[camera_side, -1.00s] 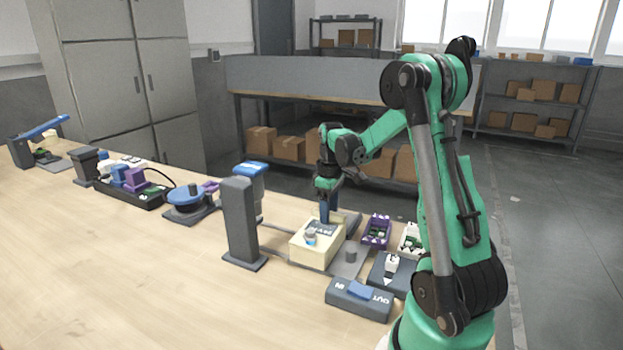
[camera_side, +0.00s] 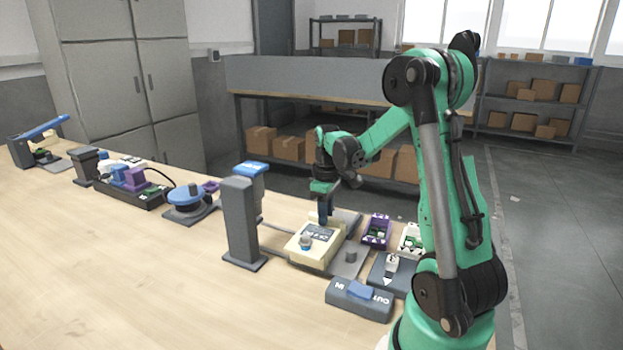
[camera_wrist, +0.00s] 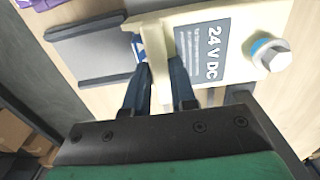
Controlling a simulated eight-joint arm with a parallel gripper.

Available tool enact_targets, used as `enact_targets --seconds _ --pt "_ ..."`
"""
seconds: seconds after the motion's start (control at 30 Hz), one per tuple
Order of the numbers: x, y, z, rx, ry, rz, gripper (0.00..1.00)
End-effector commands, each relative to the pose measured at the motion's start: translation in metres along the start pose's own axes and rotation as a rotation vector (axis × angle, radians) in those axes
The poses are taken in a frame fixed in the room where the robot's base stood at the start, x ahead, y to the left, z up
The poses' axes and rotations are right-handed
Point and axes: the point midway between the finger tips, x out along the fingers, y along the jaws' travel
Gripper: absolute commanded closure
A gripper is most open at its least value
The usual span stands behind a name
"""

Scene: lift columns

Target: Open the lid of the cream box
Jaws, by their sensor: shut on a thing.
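The cream box (camera_side: 312,254) stands on a grey plate near the middle right of the table. Its lid (camera_wrist: 255,18) carries a grey "24 V DC" label and a pale knob with a blue ring (camera_wrist: 269,53); the knob also shows in the side view (camera_side: 305,241). My gripper (camera_side: 324,220) points down at the box's far edge. In the wrist view, my gripper (camera_wrist: 158,82) has its dark fingers on either side of a cream strip at the lid's edge, shut on it. I cannot tell whether the lid is lifted; its far side is partly hidden by my fingers.
A grey post (camera_side: 240,222) with a blue top stands left of the box. A grey switch block (camera_side: 359,299) lies in front right. Purple (camera_side: 376,231) and white small units stand to the right. The front left of the table is clear.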

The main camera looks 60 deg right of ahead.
Motion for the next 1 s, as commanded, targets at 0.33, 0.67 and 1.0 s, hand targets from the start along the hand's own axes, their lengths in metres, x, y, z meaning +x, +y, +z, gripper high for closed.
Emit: enact_targets --seconds 0.33,0.67,1.0 --pt "0.0 -0.022 0.0 -0.001 0.0 0.0 1.0" --pt "0.0 -0.041 0.0 -0.002 0.0 0.0 1.0" --pt "0.0 -0.062 0.0 -0.002 0.0 0.0 1.0"
